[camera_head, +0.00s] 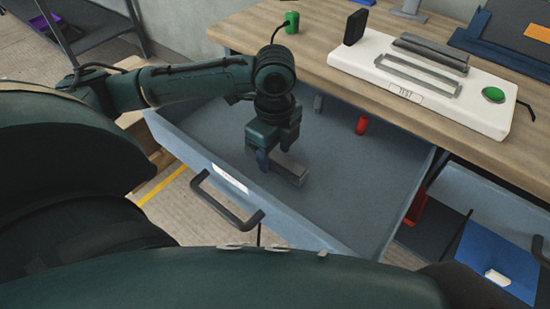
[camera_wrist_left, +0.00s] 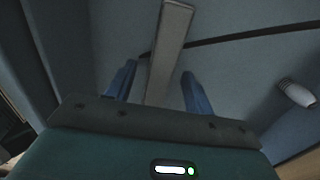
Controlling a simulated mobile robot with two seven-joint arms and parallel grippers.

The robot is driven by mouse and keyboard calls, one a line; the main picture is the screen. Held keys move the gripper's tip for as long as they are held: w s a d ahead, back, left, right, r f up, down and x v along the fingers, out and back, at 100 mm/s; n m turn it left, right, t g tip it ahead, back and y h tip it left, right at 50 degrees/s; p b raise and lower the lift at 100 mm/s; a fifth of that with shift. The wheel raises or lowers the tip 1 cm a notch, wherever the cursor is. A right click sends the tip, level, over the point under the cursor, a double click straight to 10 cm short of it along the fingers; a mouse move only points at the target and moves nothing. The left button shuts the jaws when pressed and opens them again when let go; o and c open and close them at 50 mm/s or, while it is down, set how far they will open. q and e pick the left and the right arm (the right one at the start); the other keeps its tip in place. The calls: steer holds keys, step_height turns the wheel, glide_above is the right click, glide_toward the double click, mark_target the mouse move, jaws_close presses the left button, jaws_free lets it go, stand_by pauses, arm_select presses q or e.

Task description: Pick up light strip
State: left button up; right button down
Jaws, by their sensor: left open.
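A grey light strip (camera_head: 290,170) lies in the open drawer (camera_head: 350,205), a long narrow bar with part of it hidden behind my gripper. My left gripper (camera_head: 270,157) points down over it with its fingers spread. In the left wrist view, the light strip (camera_wrist_left: 171,45) runs lengthwise between the two blue fingers of the left gripper (camera_wrist_left: 159,72), with a gap on each side. The near end of the strip is hidden by the gripper body. My right gripper is not in view.
A red cylinder (camera_head: 361,125) stands in the drawer's back part; a pale cylinder (camera_wrist_left: 296,93) shows in the wrist view. The wooden bench (camera_head: 320,45) above bears a white test device (camera_head: 420,82) and a green cylinder (camera_head: 291,22).

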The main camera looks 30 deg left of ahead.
arm_select(q)
steer(key=shift+c, duration=0.5)
steer(key=c, duration=1)
